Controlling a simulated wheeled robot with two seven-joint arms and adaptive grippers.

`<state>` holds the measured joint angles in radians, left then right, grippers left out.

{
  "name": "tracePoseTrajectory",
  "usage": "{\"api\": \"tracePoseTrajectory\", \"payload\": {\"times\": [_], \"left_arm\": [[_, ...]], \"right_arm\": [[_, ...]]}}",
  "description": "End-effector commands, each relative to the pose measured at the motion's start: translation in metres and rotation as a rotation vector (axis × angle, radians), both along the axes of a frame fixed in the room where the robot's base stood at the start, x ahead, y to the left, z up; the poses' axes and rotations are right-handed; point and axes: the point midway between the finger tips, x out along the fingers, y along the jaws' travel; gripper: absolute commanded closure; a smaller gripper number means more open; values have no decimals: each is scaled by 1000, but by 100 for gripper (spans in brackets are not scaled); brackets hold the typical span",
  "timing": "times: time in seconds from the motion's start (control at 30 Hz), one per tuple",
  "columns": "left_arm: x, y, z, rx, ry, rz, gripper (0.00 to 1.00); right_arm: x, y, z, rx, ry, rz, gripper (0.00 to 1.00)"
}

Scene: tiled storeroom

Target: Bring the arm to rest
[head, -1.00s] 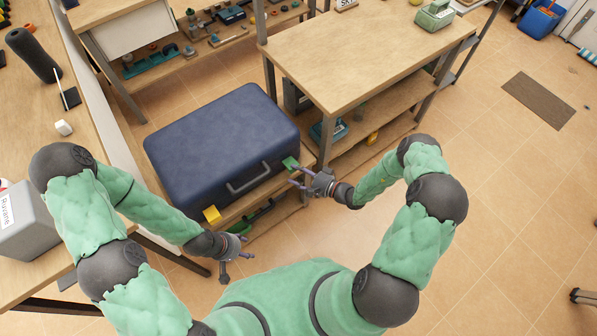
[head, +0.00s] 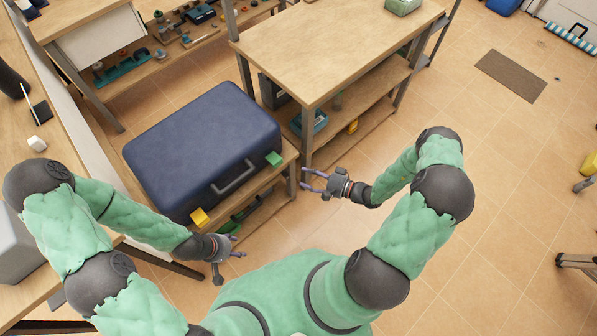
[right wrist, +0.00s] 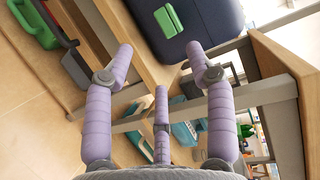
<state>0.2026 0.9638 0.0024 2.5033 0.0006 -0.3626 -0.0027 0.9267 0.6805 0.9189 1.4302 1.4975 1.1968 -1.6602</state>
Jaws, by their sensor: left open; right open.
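My left gripper (head: 226,258) is in the lower middle of the head view, in front of the low shelf that bears the blue suitcase. It is open and empty. My right gripper (head: 314,184) is open and empty, to the right of the suitcase and in front of the wooden table. In the right wrist view its lilac fingers (right wrist: 160,62) stand apart with nothing between them. Both arms are bent at the elbow, with the forearms pointing inward.
A blue suitcase (head: 200,140) with yellow and green blocks at its front lies on a low shelf (head: 262,186). A wooden table (head: 335,50) stands behind my right gripper. A bench (head: 62,133) runs along the left. The tiled floor (head: 500,170) at right is mostly open.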

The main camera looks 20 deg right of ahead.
Motion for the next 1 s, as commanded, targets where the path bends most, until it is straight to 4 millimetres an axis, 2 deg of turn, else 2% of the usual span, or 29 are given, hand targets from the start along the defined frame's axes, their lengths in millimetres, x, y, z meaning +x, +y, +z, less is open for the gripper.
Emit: {"api": "tracePoseTrajectory", "payload": {"times": [0.2, 0.77, 0.87, 0.97, 1.0], "left_arm": [[0, 0, 0, 0, 0, 0, 44], [0, 0, 0, 0, 0, 0, 44], [0, 0, 2, 0, 0, 0, 44], [0, 0, 5, 0, 0, 0, 44], [0, 0, 7, 0, 0, 0, 44]], "right_arm": [[-8, -7, 2, 0, 0, 0, 44], [-8, -5, 1, 1, 5, 8, 44], [-15, 13, 0, 10, 57, 72, 44], [-36, 50, -4, 16, 189, 222, 44], [-49, 67, -5, 7, 260, 301, 44]]}}
